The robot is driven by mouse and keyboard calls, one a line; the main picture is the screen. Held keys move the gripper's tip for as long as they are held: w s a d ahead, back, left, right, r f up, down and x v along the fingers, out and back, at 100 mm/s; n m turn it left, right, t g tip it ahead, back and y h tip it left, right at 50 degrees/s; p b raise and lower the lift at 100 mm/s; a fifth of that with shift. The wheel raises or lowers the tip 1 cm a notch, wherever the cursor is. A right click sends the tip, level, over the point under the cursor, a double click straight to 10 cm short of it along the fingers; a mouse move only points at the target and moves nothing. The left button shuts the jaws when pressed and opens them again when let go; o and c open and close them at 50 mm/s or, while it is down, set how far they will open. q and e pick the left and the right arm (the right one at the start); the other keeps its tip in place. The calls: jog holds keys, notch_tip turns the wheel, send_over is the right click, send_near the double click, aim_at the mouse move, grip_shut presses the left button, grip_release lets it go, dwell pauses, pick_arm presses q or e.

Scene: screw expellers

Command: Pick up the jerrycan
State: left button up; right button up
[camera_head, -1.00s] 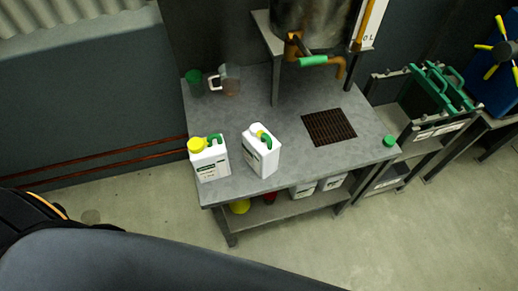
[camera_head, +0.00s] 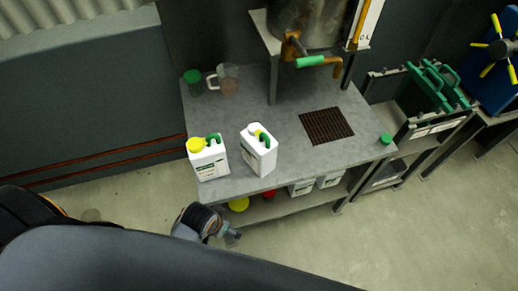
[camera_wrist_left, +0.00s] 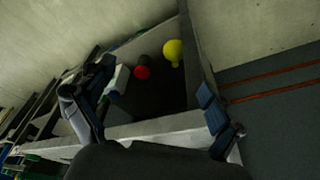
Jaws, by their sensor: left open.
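My right gripper is not in view.
A clear jug (camera_head: 228,79) and a green-lidded jar (camera_head: 194,82) stand at the back left. A metal tank with a green-handled tap (camera_head: 311,61) is behind a floor grate (camera_head: 327,125) set in the tabletop. A lower shelf holds a yellow item (camera_wrist_left: 173,52) and a red one (camera_wrist_left: 142,72).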

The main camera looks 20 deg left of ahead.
pick_arm(q)
jog(key=w+d+r+m+h, duration=0.2)
jog(key=w+d+r+m, duration=0.45)
jog(key=r, duration=0.35)
jog(key=w+d+r+m+h, duration=0.2)
jog(key=w+d+r+m, duration=0.4)
jog(key=r, duration=0.4)
notch_tip(320, 180, up, 9)
jog(key=m+g+y, duration=0.3)
jog(key=m+y, duration=0.1)
jog(key=m, duration=0.6)
send_over(259, 138)
notch_tip(259, 138, down, 7)
jog(key=shift+w+f+p, duration=0.15)
jog(key=shift+f+p, duration=0.05)
jog(key=shift+p, duration=0.6)
notch_tip(259, 138, down, 5)
jog(key=shift+r+p, duration=0.2)
jog(key=shift+p, duration=0.6)
jog(key=shift+f, duration=0.5)
